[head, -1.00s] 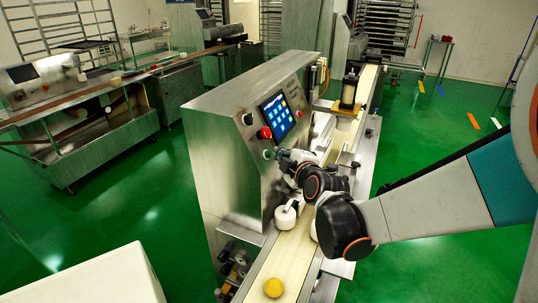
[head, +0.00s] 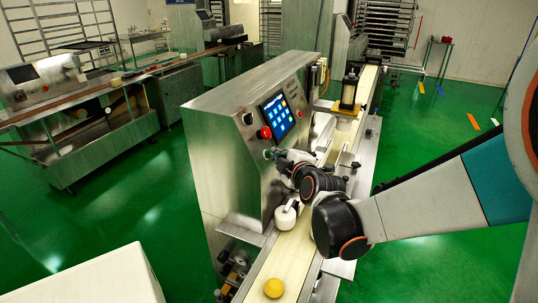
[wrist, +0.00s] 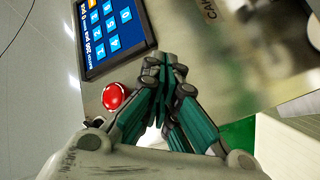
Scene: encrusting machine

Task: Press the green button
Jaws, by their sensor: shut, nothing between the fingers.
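The green button (head: 267,154) is a small spot low on the machine's steel front panel, below the red button (head: 265,132). In the head view, my gripper (head: 273,153) is shut and empty, with its tips at or very near the green button; I cannot tell whether they touch it. In the wrist view, the shut green-and-grey fingers (wrist: 164,62) point at the panel, and the red button (wrist: 114,96) shows to their left. The green button is not visible there, perhaps hidden behind the fingers.
The blue touchscreen (head: 277,115) is above and right of the buttons. A conveyor belt (head: 297,246) runs beside the panel, with a yellow ball (head: 273,288) at its near end. A white rounded part (head: 286,216) stands just below my wrist. Green floor is open to the right.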

